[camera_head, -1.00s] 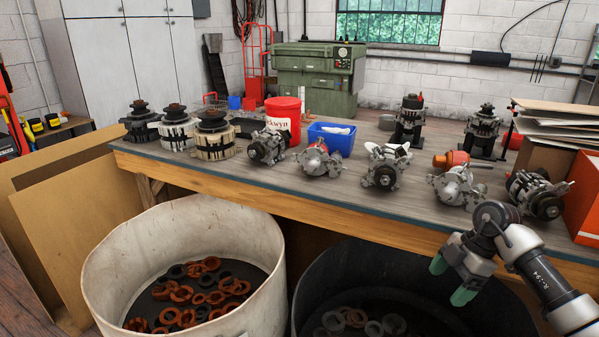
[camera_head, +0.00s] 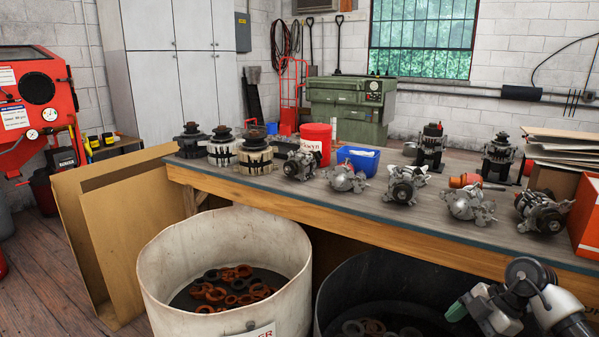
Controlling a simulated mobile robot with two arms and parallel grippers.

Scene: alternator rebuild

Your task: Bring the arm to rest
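My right arm comes in at the lower right, with its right gripper (camera_head: 462,310) low in front of the workbench (camera_head: 300,205) and above the dark bin. One green-tipped finger shows clearly, and the gripper's lower part is hard to make out. I see nothing held in it, but the gap between the fingers does not show. My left gripper is not in view. Several alternators, such as the silver one (camera_head: 467,204) and the one with a dark pulley (camera_head: 403,186), stand along the bench top, apart from the gripper.
A white bin (camera_head: 165,255) with rusty rings and a dark bin (camera_head: 345,285) with rings stand before the bench. Cardboard sheets (camera_head: 125,225) lean left of them. A red bucket (camera_head: 317,140) and blue bin (camera_head: 358,160) sit on the bench. Wooden floor (camera_head: 50,290) is free at left.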

